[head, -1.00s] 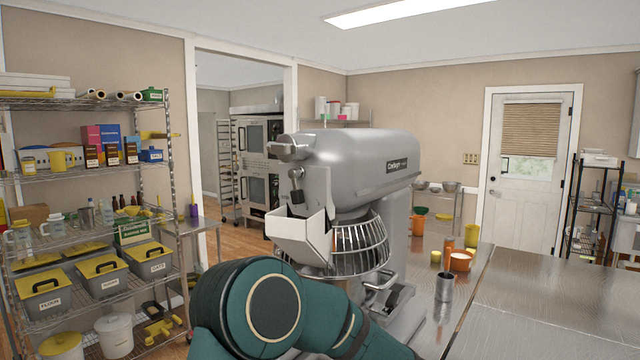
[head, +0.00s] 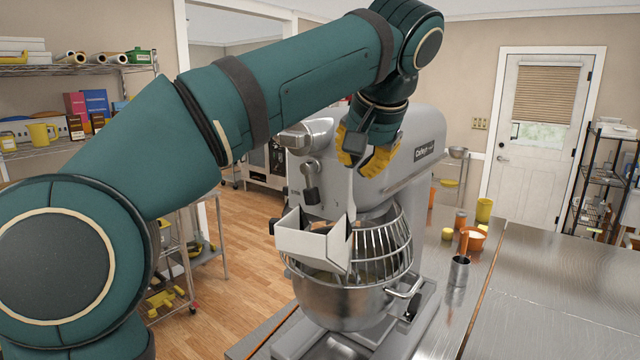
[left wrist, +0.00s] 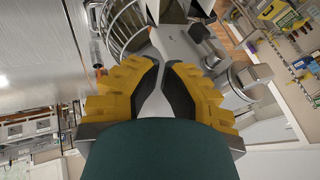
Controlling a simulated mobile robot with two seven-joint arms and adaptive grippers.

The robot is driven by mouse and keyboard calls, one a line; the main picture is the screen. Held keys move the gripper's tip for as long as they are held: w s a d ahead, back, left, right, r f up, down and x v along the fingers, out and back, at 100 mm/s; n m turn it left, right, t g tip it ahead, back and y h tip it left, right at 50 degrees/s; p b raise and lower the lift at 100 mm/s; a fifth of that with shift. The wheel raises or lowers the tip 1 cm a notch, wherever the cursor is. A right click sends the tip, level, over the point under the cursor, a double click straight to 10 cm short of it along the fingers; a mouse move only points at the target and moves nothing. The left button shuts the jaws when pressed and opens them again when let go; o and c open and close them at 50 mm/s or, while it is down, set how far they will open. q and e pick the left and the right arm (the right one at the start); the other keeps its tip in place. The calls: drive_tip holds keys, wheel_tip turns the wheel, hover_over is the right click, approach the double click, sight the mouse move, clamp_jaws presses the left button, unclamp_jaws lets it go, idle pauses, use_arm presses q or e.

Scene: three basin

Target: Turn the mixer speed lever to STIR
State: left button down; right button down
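The grey stand mixer (head: 335,180) stands at the centre of the head view. A short lever with a dark knob (head: 311,196) hangs down on its front, left of my gripper; I cannot tell whether it is the speed lever. No STIR marking is legible. My left gripper (head: 352,160), with yellow fingers, is in front of the mixer head and hides part of it. In the left wrist view its fingertips (left wrist: 163,64) nearly meet, with nothing seen between them. The mixer's head and bowl cage lie beyond the fingers there. My right gripper is not in view.
The wire cage (head: 385,245), white chute (head: 312,243) and steel bowl (head: 345,300) are below the gripper. A metal cup (head: 459,272) and an orange container (head: 473,238) stand on the steel table (head: 560,290). Wire shelves are at left.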

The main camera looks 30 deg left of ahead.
sight(332, 194)
use_arm(q)
drive_tip(key=x, duration=0.4)
drive_tip(key=b+x, duration=0.1)
drive_tip(key=x, duration=0.4)
drive_tip(key=shift+w+a, duration=0.2)
drive_tip(key=shift+a, duration=0.3)
drive_tip(key=a, duration=0.1)
drive_tip(key=a+f, duration=0.1)
drive_tip(key=a, duration=0.1)
drive_tip(key=shift+w, duration=0.25)
drive_tip(key=shift+a+f, duration=0.15)
drive_tip(key=shift+a, duration=0.4)
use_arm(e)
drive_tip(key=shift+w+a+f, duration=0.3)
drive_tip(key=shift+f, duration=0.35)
